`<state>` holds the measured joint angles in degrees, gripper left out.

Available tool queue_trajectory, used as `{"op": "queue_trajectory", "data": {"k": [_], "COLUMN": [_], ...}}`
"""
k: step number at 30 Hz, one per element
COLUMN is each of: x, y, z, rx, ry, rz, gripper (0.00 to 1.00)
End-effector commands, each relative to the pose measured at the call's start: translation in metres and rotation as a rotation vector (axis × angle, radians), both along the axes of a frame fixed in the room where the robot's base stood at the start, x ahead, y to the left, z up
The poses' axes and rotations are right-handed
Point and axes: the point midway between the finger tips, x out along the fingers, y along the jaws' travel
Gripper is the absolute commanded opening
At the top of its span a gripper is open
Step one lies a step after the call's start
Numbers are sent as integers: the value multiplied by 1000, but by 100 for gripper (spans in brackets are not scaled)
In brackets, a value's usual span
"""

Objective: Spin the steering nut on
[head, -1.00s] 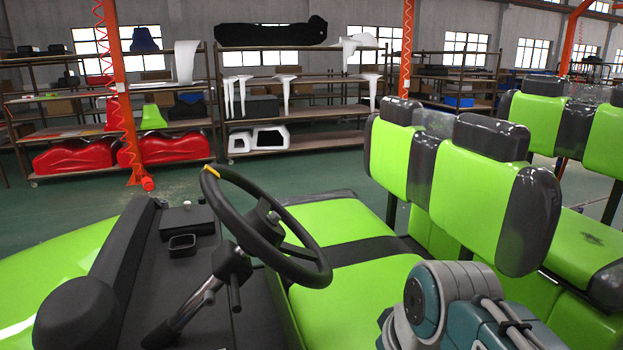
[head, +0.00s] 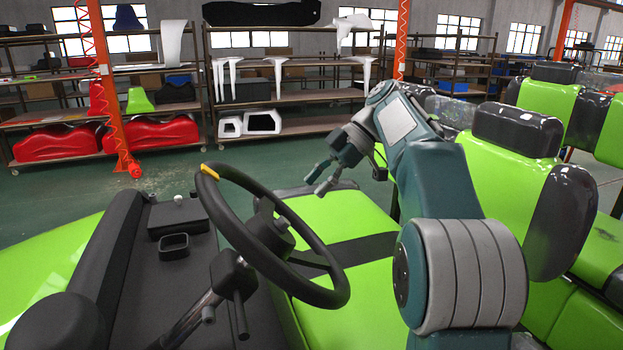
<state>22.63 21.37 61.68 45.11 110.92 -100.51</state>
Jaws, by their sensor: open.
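The black steering wheel (head: 335,296) with a yellow mark on its rim sits tilted on its column (head: 232,272). I cannot make out the steering nut separately at this size. My gripper (head: 318,183) is open and empty. It is in the air to the upper right of the wheel, over the green front seat, with its fingers pointing down and left, apart from the wheel.
Green seat backs with black headrests (head: 517,130) stand at the right. The black dashboard (head: 150,275) with a small square holder (head: 174,245) lies left of the wheel. Shelves (head: 290,127) and an orange post (head: 108,90) stand behind. The air above the wheel is clear.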

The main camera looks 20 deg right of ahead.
Motion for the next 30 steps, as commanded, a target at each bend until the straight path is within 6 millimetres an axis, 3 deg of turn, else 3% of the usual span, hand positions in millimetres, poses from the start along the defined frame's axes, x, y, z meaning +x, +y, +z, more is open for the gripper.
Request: {"op": "queue_trajectory", "data": {"k": [5, 24, 25, 28, 29, 30], "x": [1, 1, 1, 1, 1, 2], "y": [4, 63, 63, 62, 62, 62], "z": [-6, -63, -63, -62, -62, -63], "rx": [8, 5, 4, 4, 4, 4], "ry": [-7, -5, -6, -7, -7, -6], "rz": [13, 11, 9, 8, 8, 8], "gripper": [62, 62, 54, 9, 0, 0]}}
